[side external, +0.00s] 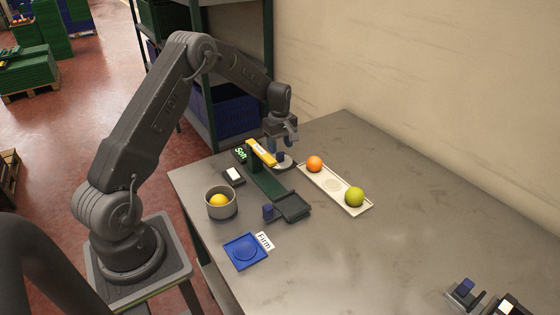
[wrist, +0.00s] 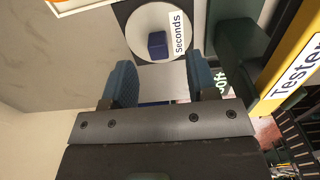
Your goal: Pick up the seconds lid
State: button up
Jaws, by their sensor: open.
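The seconds lid (wrist: 133,28) is a pale round disc with a dark blue block knob (wrist: 157,44) and a white "Seconds" label, on a dark square base. In the side external view part of the pale disc (side external: 288,165) shows beneath my gripper, mostly hidden. My gripper (wrist: 160,78) is open and empty, its two blue fingers apart. In the wrist view the knob appears beyond the fingertips, roughly in line with the gap between them. In the side external view my gripper (side external: 281,150) is low over the lid, close to the yellow tester (side external: 261,152).
A white tray (side external: 333,187) holds an orange and a green fruit to the right. A grey pot (side external: 221,210) holds a yellow fruit. A dark square dish (side external: 292,207) and a blue "Firm" plate (side external: 245,251) lie nearer. The right of the table is mostly clear.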

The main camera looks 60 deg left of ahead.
aim_at(280, 153)
jog(key=f, duration=0.4)
jog(key=shift+w+a+f, duration=0.1)
jog(key=shift+a+f, duration=0.1)
jog(key=shift+f, duration=0.2)
jog(key=shift+c, duration=0.5)
grip_shut()
